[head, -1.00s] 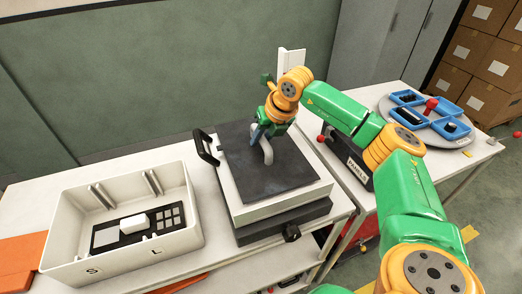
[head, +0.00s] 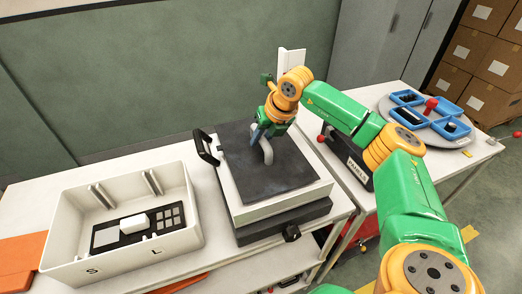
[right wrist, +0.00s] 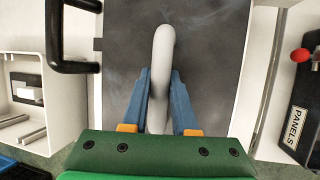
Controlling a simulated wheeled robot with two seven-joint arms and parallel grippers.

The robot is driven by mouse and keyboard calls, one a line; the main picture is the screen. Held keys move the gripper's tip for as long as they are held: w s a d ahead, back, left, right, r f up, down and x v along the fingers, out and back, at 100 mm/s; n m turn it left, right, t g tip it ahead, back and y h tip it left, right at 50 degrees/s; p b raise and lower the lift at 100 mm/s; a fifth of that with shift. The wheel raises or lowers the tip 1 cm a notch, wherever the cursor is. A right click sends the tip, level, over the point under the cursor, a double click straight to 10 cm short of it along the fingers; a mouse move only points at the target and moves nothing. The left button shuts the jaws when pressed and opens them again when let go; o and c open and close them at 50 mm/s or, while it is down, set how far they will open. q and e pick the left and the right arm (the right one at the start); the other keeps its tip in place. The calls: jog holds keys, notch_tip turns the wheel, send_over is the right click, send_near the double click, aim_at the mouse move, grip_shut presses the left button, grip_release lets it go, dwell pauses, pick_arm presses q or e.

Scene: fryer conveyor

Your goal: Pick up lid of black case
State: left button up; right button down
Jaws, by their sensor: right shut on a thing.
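The black case (head: 285,222) stands on the white table, with a pale layer under its dark flat lid (head: 275,182). A grey curved handle (head: 267,152) rises from the lid, and it also shows in the right wrist view (right wrist: 163,50). My right gripper (head: 259,136) is over the lid, its blue fingers (right wrist: 160,90) shut on the handle from either side. The lid appears to rest flat on the case. A black side handle (head: 206,148) sticks out at the case's left. My left gripper is not in view.
A white bin (head: 60,235) with a dark panel and a white block stands to the left. A box marked PANELS (head: 355,170) and a round tray with blue bins (head: 408,97) stand on the right table. A green wall is behind.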

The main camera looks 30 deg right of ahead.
dwell(0.3)
notch_tip(320, 180, up, 3)
jog(key=shift+w+f+b, duration=0.1)
jog(key=shift+b, duration=0.75)
jog(key=s+a+r+p, duration=0.1)
jog(key=s+a+r, duration=0.4)
jog(key=r, duration=0.2)
jog(key=s+a+r+p, duration=0.1)
jog(key=s+a+r, duration=0.4)
jog(key=r, duration=0.3)
jog(key=shift+r, duration=0.1)
jog(key=shift+w, duration=0.1)
